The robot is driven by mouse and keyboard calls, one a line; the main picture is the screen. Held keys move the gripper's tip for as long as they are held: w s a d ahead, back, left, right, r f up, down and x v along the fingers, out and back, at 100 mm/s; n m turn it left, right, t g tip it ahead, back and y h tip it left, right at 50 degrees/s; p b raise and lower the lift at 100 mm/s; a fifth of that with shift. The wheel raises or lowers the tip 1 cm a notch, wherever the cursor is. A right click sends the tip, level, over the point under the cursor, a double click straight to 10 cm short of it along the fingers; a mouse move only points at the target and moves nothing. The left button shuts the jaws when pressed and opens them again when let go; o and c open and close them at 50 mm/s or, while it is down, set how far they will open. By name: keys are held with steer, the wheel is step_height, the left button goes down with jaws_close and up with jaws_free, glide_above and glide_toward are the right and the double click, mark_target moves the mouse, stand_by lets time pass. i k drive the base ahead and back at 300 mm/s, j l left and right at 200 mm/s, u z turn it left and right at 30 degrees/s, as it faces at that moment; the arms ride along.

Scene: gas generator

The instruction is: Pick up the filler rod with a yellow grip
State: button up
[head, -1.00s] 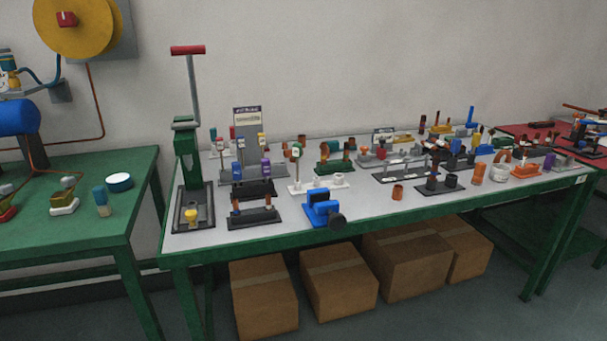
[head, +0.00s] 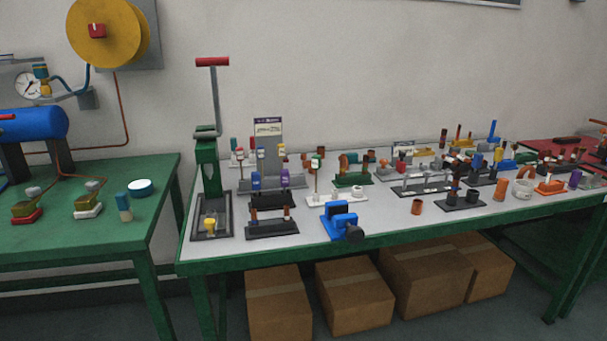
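Several small upright pieces with coloured tops stand in and around a grey rack at the back left of the long grey-topped bench (head: 385,225). A short yellow piece (head: 210,224) sits on the base of the green press. These are too small for me to tell which, if any, is the filler rod with a yellow grip. My gripper is not in view.
A green lever press (head: 208,165) with a red handle stands at the bench's left end. A blue vise (head: 341,220) sits at the front edge. Cardboard boxes (head: 354,298) lie underneath. A green table (head: 80,225) stands left, across a narrow gap.

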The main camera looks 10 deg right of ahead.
mark_target(282, 149)
steer(key=i+l+u, duration=0.1)
steer(key=l, duration=0.25)
steer(key=i+l+u, duration=0.1)
steer(key=i+l, duration=0.2)
steer(key=i+l+u, duration=0.1)
steer(key=l, duration=0.3)
steer(key=i+l+u, duration=0.1)
steer(key=i+l, duration=0.15)
steer(key=l, duration=0.15)
steer(key=i+l, duration=0.25)
steer(key=i, duration=0.25)
steer(key=i+l, duration=0.2)
steer(key=i, duration=0.3)
